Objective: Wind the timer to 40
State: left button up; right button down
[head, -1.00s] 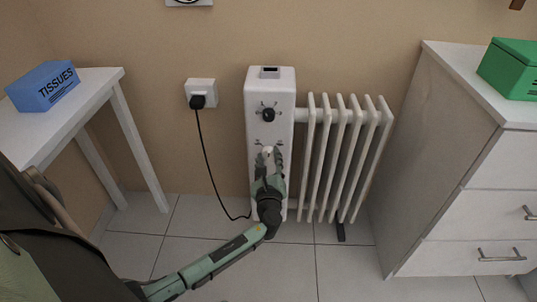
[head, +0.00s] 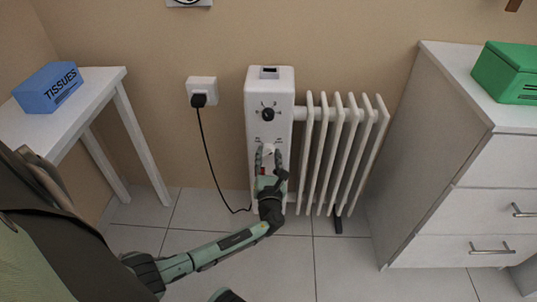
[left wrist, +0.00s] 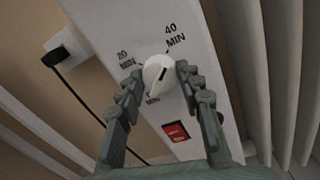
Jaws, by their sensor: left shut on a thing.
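The timer knob (left wrist: 158,72) is the white lower dial on the heater's front panel. In the left wrist view its surrounding marks read 20 MIN at left and 40 MIN at upper right; a third mark below is partly hidden. A dark line on the knob runs toward that lower mark. The knob also shows small in the head view (head: 270,149). My left gripper (left wrist: 158,78) is shut on the knob, one finger on each side; its hand is below the knob in the head view (head: 268,152). My right gripper is not in view.
The white heater (head: 270,82) has a black upper dial (head: 268,114), a red switch (left wrist: 176,131) below the timer and fins at right. A cord runs from the wall socket (head: 201,90). A table with tissues (head: 49,87) stands left, a drawer cabinet (head: 487,190) right.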

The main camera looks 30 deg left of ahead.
aim_at(268, 124)
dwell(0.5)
pick_arm(q)
jog(key=o, duration=1.2)
jog(key=shift+c, duration=0.2)
jog(key=shift+r, duration=0.2)
notch_tip(268, 124, up, 10)
jog(key=shift+f, duration=0.2)
